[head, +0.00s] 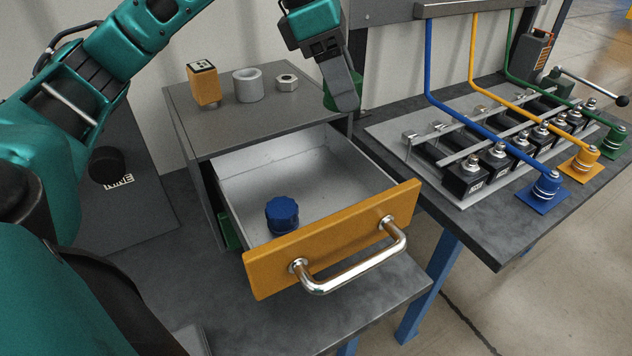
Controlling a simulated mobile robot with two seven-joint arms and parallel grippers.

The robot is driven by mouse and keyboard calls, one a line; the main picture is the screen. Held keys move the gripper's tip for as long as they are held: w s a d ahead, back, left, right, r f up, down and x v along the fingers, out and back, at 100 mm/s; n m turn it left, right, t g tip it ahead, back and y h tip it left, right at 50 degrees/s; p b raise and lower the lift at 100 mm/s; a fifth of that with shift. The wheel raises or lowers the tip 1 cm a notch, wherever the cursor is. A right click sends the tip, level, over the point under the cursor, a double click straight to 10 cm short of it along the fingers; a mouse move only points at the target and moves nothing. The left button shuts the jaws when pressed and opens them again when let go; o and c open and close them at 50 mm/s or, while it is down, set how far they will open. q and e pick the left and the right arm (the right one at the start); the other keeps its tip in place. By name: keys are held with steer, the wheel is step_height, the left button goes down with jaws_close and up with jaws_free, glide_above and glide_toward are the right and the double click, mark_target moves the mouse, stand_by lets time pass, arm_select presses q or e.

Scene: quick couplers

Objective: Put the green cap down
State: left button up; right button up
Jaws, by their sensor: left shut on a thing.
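My left gripper (343,92) is at the top middle, pointing down by the right rear side of the grey cabinet (270,115). It is shut on the green cap (328,100), which is mostly hidden behind a finger. I cannot tell whether the cap touches the cabinet top or hangs beside it. The cabinet's drawer (332,240), with an orange front and a metal handle, is pulled open. A blue cap (282,215) sits inside the drawer near its front left. My right gripper is not in view.
An orange block (203,85), a grey ring (248,86) and a hex nut (287,81) stand on the cabinet top. Most of the drawer floor is bare.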

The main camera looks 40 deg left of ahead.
mark_target(344, 203)
arm_select(q)
step_height(344, 203, down, 19)
steer(key=shift+s+r+b, duration=0.1)
steer(key=shift+b, duration=0.3)
steer(key=shift+f, duration=0.25)
steer(key=o, duration=1.2)
steer(key=shift+r, duration=0.1)
steer(key=shift+c, duration=0.2)
steer(key=shift+r, duration=0.4)
steer(key=v, duration=1.1)
steer(key=shift+a+r, duration=0.2)
steer(key=shift+s, duration=0.15)
